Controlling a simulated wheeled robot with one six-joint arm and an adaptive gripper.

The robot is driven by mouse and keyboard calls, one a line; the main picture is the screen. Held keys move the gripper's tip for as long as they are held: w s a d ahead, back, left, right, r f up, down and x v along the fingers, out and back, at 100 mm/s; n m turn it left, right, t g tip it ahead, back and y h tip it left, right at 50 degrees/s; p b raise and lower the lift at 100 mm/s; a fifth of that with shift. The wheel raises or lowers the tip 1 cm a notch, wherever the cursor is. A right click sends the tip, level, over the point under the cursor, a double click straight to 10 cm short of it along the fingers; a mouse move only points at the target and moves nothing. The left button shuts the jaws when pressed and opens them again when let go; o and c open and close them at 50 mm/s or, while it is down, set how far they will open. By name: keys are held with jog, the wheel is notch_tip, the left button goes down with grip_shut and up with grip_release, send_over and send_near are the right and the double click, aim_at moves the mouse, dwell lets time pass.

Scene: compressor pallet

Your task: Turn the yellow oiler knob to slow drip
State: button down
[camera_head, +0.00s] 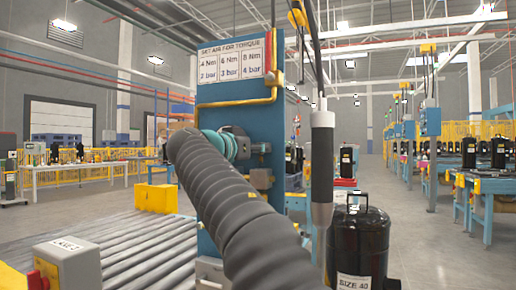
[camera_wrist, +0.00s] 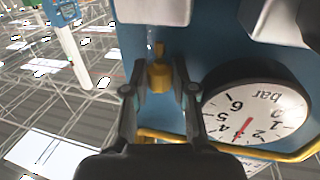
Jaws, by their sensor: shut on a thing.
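In the wrist view the yellow oiler knob (camera_wrist: 160,77) sits between the two fingers of my gripper (camera_wrist: 158,84), which is shut on it. A small metal stem shows just beyond the knob, against the blue panel (camera_wrist: 220,42). How far the knob is turned cannot be told.
A round bar gauge (camera_wrist: 255,110) with a red needle is close beside my right finger. A yellow pipe (camera_wrist: 265,153) runs near it. A hanging dark tool (camera_head: 322,165) and a black compressor (camera_head: 358,240) stand right of the panel. A roller conveyor (camera_head: 150,250) lies left.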

jog(key=c, duration=1.2)
grip_release()
jog(key=v, duration=1.2)
